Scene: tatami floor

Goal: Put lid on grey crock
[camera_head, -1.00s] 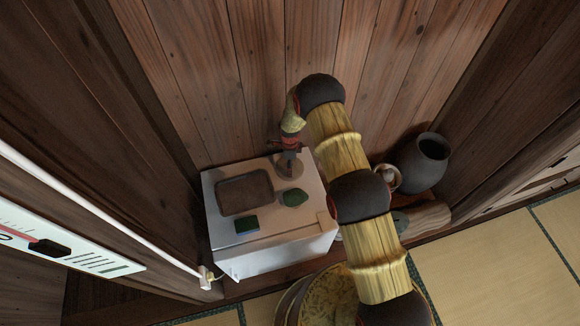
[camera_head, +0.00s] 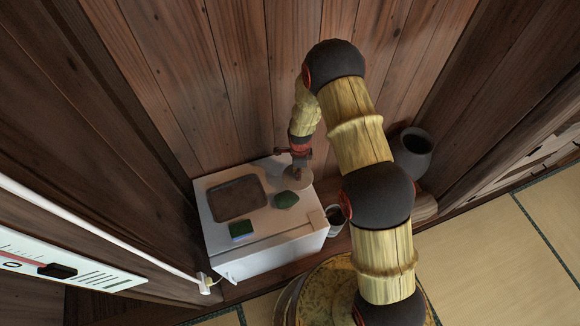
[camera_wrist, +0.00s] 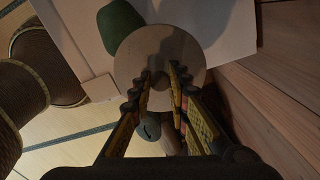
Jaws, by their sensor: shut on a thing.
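My gripper (camera_wrist: 160,82) is shut on the knob of a round, pale wooden lid (camera_wrist: 137,50). In the head view the lid (camera_head: 303,183) hangs from my gripper (camera_head: 298,167) at the right edge of the white box top. I cannot tell how high it is above that top. The grey crock (camera_head: 413,150) stands upright and open-mouthed to the right, against the wooden wall. My arm hides its left side. The lid is well to the left of the crock, apart from it.
The white box (camera_head: 262,262) carries a brown tray (camera_head: 238,198), a green lump (camera_head: 286,200) and a green block (camera_head: 241,230). A small light pot (camera_head: 335,218) stands beside the box, partly behind my arm. Wooden walls close in at the back and sides. Tatami (camera_head: 480,255) lies in front.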

